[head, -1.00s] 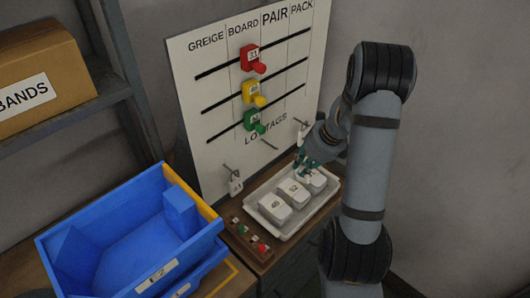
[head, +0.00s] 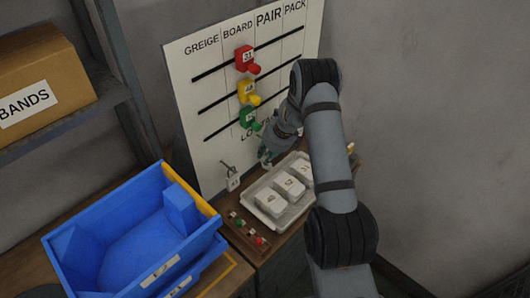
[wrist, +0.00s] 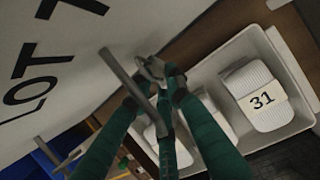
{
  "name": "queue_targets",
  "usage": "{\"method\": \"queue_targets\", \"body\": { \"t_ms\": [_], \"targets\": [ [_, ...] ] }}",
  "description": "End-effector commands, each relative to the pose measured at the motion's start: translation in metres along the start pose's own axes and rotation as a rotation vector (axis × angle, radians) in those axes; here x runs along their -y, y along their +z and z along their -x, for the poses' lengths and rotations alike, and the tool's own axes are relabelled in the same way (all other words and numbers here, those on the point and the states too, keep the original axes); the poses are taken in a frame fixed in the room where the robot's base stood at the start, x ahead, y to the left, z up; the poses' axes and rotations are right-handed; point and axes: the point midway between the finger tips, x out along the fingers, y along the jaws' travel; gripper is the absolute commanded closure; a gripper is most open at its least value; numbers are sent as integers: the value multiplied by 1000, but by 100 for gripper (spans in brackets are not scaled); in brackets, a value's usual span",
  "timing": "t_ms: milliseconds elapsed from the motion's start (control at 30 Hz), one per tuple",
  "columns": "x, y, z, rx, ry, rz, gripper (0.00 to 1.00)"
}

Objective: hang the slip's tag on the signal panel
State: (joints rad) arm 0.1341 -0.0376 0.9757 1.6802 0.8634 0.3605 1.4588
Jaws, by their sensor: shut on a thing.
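The signal panel (head: 215,125) stands upright at the back, with LOT TAGS lettering low on it and metal pegs below. A white tag (head: 233,182) hangs on the left peg. My gripper (head: 266,155) is low in front of the panel, partly hidden by my arm. In the wrist view, my green fingers (wrist: 160,84) are shut on a small grey-white piece, seemingly the tag (wrist: 150,68). It is close to a metal peg (wrist: 126,76) that sticks out from the panel. Whether the tag is around or beside the peg cannot be told.
A white tray (head: 264,212) with white packs stands below the panel; one pack (wrist: 262,98) reads 31. Red (head: 244,59), yellow (head: 247,92) and green (head: 249,119) sliders sit on the panel. A blue bin (head: 120,235) and small button block (head: 242,236) are at left.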

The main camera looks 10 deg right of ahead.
Motion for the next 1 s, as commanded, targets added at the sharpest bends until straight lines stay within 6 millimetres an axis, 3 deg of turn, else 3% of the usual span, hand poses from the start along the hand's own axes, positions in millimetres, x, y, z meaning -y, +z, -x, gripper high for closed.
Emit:
{"method": "queue_targets", "body": {
  "t_ms": [367,400,700,1000],
  "targets": [
    [1,5,-5,3,-3,0,100],
    [1,5,-5,2,-3,0,82],
    [1,5,-5,2,-3,0,64],
    [1,4,-5,2,-3,-1,64]
  ]
}}
